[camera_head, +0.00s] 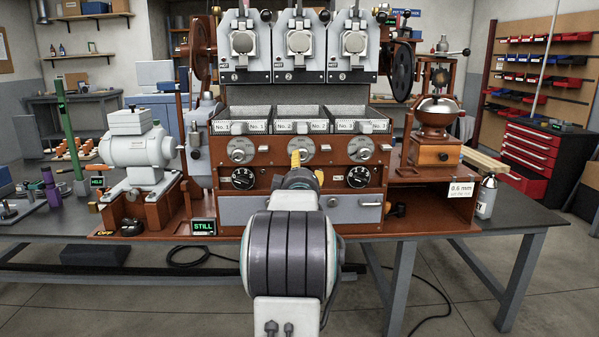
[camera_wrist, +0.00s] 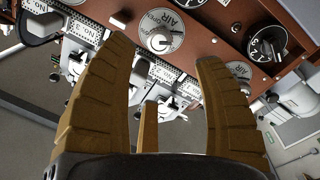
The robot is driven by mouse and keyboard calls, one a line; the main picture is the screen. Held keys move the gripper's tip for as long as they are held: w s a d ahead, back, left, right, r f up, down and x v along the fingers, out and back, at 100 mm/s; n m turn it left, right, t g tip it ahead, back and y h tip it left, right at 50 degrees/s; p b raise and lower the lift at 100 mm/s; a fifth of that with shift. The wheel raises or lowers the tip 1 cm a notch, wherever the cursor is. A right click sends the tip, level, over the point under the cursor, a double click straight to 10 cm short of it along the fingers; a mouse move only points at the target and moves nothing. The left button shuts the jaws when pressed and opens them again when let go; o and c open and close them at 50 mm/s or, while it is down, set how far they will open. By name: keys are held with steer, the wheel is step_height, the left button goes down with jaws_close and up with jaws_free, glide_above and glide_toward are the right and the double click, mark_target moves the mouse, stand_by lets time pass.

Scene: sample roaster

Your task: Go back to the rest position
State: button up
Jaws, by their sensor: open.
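My gripper (camera_wrist: 150,85) shows in the wrist view with its ribbed brown-yellow fingers apart and nothing between them. Beyond them the roaster front appears tilted, with a round AIR dial (camera_wrist: 161,31) close to the gap. In the head view my arm reaches forward from the bottom middle, and the yellow gripper tip (camera_head: 296,158) is in front of the middle of the roaster (camera_head: 307,182). The arm hides part of the roaster's lower panel. I cannot tell whether the fingers touch the panel.
A grey motor unit (camera_head: 137,150) stands left, beside a STILL sign (camera_head: 203,227). Labelled trays (camera_head: 299,113) sit above the dials. The table's right end (camera_head: 535,222) is mostly bare.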

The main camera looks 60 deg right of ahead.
stand_by(0.3)
steer(key=w+a+r+n+t+y+p, duration=0.1)
steer(key=w+a+r+y+p, duration=0.15)
steer(key=w+a+p, duration=0.4)
steer(key=w+a+r+y+p, duration=0.2)
steer(key=a+y+p, duration=0.1)
steer(key=a, duration=0.7)
steer(key=a+r+y+p, duration=0.2)
steer(key=a+y+p, duration=0.4)
steer(key=a, duration=1.1)
steer(key=s+a+r+n+g+y+p, duration=0.1)
steer(key=s+a+g+y+p, duration=0.3)
steer(key=s+a+p, duration=0.8)
steer(key=s+a+n+g, duration=0.1)
steer(key=s+a+g, duration=0.1)
steer(key=s+a, duration=0.6)
steer(key=shift+s+a+r+p, duration=0.2)
steer(key=shift+a+r+p, duration=0.1)
steer(key=shift+a+p, duration=0.15)
steer(key=shift+y, duration=0.25)
